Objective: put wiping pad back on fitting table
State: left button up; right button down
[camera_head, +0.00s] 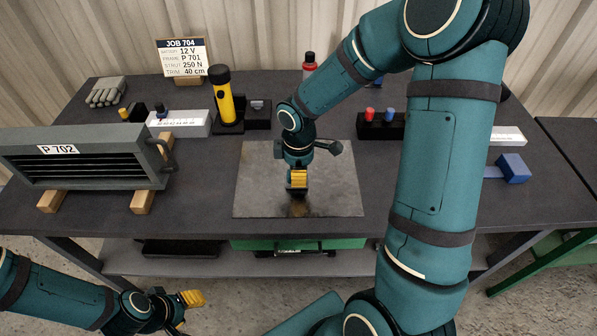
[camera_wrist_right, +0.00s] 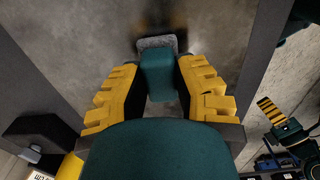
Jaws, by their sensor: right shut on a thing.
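My right gripper (camera_head: 297,186) is above the grey metal plate on the fitting table (camera_head: 200,215). In the right wrist view its yellow fingers (camera_wrist_right: 160,85) are shut on the wiping pad (camera_wrist_right: 158,72), which has a teal block handle and a grey fuzzy face at its far end. The pad is near a dark brown stain on the plate; whether it touches the plate I cannot tell. In the head view the gripper mostly hides the pad. My left gripper (camera_head: 186,313) is off the front of the table at lower left, its fingers apart and empty.
The metal plate (camera_head: 340,190) lies mid-table. A grey louvred unit marked P 702 (camera_head: 85,170) rests on wooden blocks at left. A blue block (camera_head: 513,168) lies at right.

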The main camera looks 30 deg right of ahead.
jog(key=shift+f, duration=0.2)
jog(key=c, duration=0.8)
grip_release()
jog(key=shift+c, duration=0.2)
jog(key=shift+r, duration=0.1)
jog(key=shift+r, duration=0.35)
notch_tip(320, 180, up, 12)
jog(key=p, duration=0.3)
jog(key=shift+f, duration=0.2)
